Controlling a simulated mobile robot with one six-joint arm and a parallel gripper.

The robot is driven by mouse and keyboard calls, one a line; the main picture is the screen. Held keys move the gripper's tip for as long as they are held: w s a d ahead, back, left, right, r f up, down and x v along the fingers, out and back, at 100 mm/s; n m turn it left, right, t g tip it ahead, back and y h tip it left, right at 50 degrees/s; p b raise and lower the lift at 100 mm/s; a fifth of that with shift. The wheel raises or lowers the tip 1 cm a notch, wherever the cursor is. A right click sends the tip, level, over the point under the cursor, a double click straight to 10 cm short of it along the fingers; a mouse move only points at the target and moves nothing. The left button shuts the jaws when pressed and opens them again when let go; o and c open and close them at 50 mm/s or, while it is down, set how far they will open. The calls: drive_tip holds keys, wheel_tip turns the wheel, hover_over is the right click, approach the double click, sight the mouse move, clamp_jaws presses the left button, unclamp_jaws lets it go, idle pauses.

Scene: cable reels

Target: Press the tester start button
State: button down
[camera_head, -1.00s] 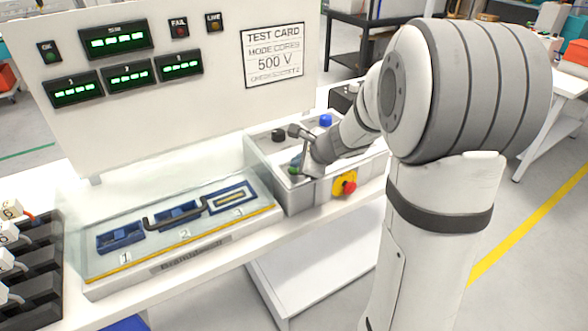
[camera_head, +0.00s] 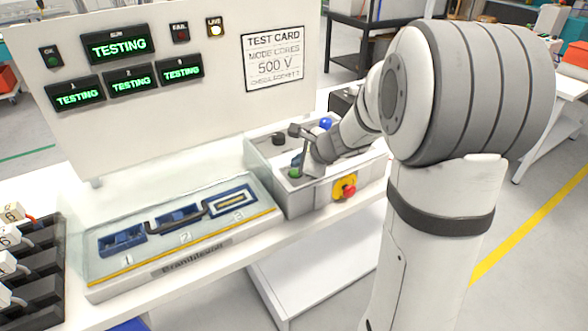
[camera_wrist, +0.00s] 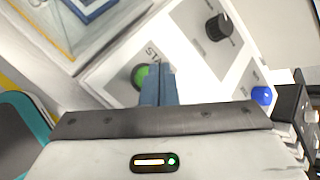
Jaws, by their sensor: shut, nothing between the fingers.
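The tester's control box (camera_head: 275,201) stands right of the covered test bay. Its green start button (camera_wrist: 140,76) shows in the wrist view beside part of a "STA" label. My shut gripper (camera_wrist: 159,72) is at the button's right edge and hides part of it; I cannot tell whether it touches. In the head view my gripper (camera_head: 301,172) is over the green button (camera_head: 294,172). The displays (camera_head: 118,45) all read TESTING. The LIVE lamp (camera_head: 214,28) is lit pale yellow.
A black knob (camera_wrist: 219,27) and a blue button (camera_wrist: 262,95) are on the same panel. A red emergency stop (camera_head: 348,190) is on the box's front. A clear lid (camera_head: 180,222) covers three numbered sockets. Cable reels (camera_head: 12,240) stand at the left.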

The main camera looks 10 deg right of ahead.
drive_tip(key=shift+r, duration=0.1)
wheel_tip(320, 180, up, 5)
drive_tip(key=p, duration=0.4)
idle(0.3)
idle(0.6)
drive_tip(key=s+a+r+n+g, duration=0.2)
drive_tip(key=s+a+n, duration=0.1)
drive_tip(key=s+n, duration=0.3)
drive_tip(key=s+a+r+n+g, duration=0.1)
drive_tip(key=s+a+n, duration=0.1)
drive_tip(key=s+n, duration=0.4)
drive_tip(key=s+d+n+g+h, duration=0.1)
drive_tip(key=s+n, duration=0.3)
drive_tip(key=s, duration=0.4)
drive_tip(key=s+d+n+g+h, duration=0.1)
drive_tip(key=s+d+n+h, duration=0.2)
drive_tip(key=s+n, duration=0.2)
drive_tip(key=s, duration=0.2)
drive_tip(key=shift+s+h, duration=0.3)
drive_tip(key=shift+s, duration=0.05)
